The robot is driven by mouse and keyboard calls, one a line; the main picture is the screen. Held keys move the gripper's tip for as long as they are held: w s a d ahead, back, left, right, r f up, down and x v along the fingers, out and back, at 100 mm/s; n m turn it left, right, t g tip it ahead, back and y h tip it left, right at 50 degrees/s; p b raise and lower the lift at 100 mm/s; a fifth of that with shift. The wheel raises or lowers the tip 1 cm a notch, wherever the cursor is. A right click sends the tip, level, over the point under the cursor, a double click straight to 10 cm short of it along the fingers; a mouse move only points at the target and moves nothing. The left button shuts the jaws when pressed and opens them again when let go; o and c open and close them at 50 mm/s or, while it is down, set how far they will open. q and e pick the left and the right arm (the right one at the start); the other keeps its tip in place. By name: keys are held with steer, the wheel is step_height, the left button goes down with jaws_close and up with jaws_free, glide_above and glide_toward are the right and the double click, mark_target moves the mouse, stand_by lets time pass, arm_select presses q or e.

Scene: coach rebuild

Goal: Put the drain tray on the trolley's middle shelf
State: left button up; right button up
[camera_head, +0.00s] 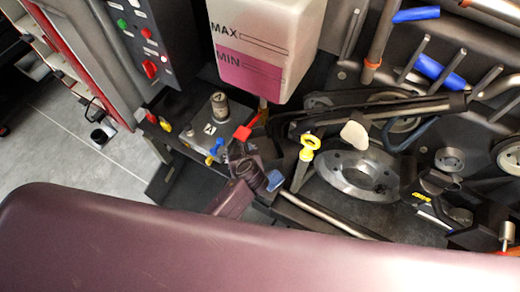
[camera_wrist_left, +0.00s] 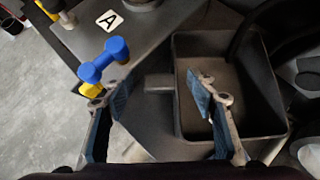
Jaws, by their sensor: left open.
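In the left wrist view a dark grey, open-topped rectangular tray (camera_wrist_left: 262,122), which looks like the drain tray, sits right of centre. A short tab (camera_wrist_left: 158,84) sticks out from its left side. My left gripper (camera_wrist_left: 158,90) is open, with its blue-padded fingers on either side of the tab. The right finger overlaps the tray's interior in this view; I cannot tell whether it touches. In the head view my left gripper (camera_head: 258,172) hides most of that spot, and I cannot make out the tray. My right gripper is not in view.
A block labelled A (camera_head: 208,128) and a blue valve handle (camera_wrist_left: 104,60) stand close left of the gripper. A MAX/MIN bottle (camera_head: 265,25) hangs above. A yellow-topped dipstick (camera_head: 309,144) stands to the right. A red-edged shelf unit (camera_head: 62,45) is upper left, beside open floor (camera_head: 60,140).

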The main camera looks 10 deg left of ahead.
arm_select(q)
steer(key=shift+w+a+f, duration=0.2)
steer(key=shift+w+f, duration=0.25)
steer(key=shift+f, duration=0.05)
steer(key=shift+c, duration=0.3)
jaws_close()
